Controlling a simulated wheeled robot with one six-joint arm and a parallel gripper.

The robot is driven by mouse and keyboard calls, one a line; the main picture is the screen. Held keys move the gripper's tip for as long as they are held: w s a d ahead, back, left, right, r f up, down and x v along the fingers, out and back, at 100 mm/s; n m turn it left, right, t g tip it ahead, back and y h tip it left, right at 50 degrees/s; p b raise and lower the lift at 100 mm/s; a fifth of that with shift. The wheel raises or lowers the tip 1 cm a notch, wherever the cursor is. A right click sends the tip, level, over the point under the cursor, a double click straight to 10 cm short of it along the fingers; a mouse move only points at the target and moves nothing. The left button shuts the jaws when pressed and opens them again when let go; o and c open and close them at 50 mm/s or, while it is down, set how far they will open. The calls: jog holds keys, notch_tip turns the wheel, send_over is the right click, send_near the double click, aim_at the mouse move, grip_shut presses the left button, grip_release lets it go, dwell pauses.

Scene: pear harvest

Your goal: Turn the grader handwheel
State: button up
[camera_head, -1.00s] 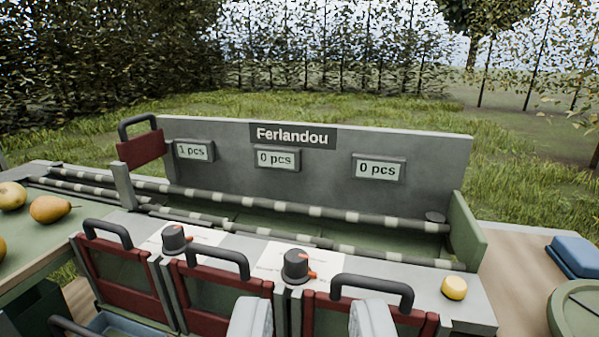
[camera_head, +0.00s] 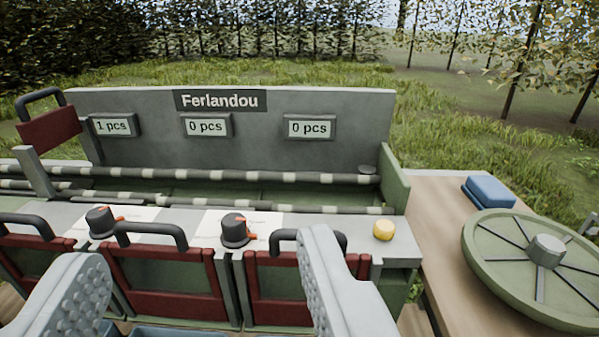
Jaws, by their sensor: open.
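The grader (camera_head: 250,150) stands in front of me, with a grey back panel marked "Ferlandou" and striped rollers below it. I see no handwheel that I can name for certain on it. A large round green disc (camera_head: 490,240) with dark radial bars and a grey central hub (camera_head: 546,251) lies on the wooden table at the right; I cannot tell whether it is the handwheel. My gripper (camera_head: 200,250) is open and empty, its two grey ribbed fingers wide apart in front of the grader's red-framed gates. The disc is well to the right of my gripper.
Black handles (camera_head: 150,232) top the gates. Two dark knobs (camera_head: 235,230) with orange pointers and a yellow button (camera_head: 383,230) sit on the front ledge. Counters read 1, 0 and 0 pcs. A blue box (camera_head: 489,193) lies behind the disc. Bare wood (camera_head: 440,225) separates grader and disc.

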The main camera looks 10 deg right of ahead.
jog(key=w+d+r+m+g+h, duration=0.1)
jog(key=w+d+r+g+h, duration=0.1)
jog(key=w+d+g, duration=0.35)
jog(key=m+g+y, duration=0.2)
jog(key=m+g, duration=0.1)
jog(key=g, duration=0.9)
send_over(551, 243)
jog(key=f, duration=0.2)
notch_tip(551, 243, down, 16)
jog(key=shift+f, duration=0.1)
grip_shut()
